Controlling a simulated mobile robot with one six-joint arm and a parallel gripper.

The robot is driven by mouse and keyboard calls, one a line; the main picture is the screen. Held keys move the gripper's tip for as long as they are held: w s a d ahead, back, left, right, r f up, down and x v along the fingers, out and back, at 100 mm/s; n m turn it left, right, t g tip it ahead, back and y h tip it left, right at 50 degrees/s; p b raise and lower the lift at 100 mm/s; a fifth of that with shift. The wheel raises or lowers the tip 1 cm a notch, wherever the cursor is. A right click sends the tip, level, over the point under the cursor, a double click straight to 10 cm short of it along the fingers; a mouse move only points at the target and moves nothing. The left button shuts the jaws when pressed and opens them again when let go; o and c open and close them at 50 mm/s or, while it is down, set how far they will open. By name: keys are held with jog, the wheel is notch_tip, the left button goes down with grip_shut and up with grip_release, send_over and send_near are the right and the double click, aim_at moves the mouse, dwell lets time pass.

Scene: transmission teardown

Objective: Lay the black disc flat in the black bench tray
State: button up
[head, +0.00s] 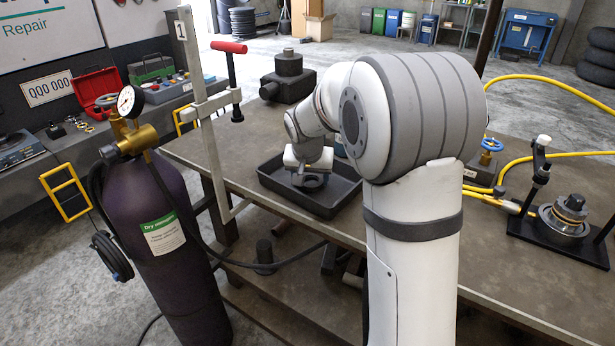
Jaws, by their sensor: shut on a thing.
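The black bench tray (270,183) is a shallow square tray on the workbench, left of my arm's big shoulder joint. My gripper (309,173) points down inside the tray's outline and is shut on the black disc (314,183). The disc shows as a small dark round shape just under the gripper, and it looks about level. I cannot tell whether it touches the tray floor or is held a little above it. My arm hides part of the tray's right side, and the gripper covers part of the disc.
A dark housing (289,78) stands behind the tray. A clamp with a red handle (229,47) rises at the bench's left edge, beside a purple gas cylinder (160,230). A press fixture with a geared part (568,215) and yellow hoses (540,82) are at the right.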

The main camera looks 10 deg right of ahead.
jog(key=o, duration=0.6)
jog(key=shift+f, duration=0.1)
jog(key=o, duration=0.5)
jog(key=shift+r, duration=0.3)
jog(key=v, duration=1.1)
jog(key=s+f+n, duration=0.1)
jog(key=s+f, duration=0.1)
jog(key=s, duration=0.7)
jog(key=s+f+n+g+y, duration=0.1)
jog(key=s+f, duration=0.2)
jog(key=s, duration=0.6)
jog(key=s+d+f+n, duration=0.1)
jog(key=s+f+n, duration=0.1)
jog(key=s, duration=0.7)
jog(key=shift+s+d+f+g+y, duration=0.1)
jog(key=shift+s+f+g+y, duration=0.2)
jog(key=shift+f, duration=0.1)
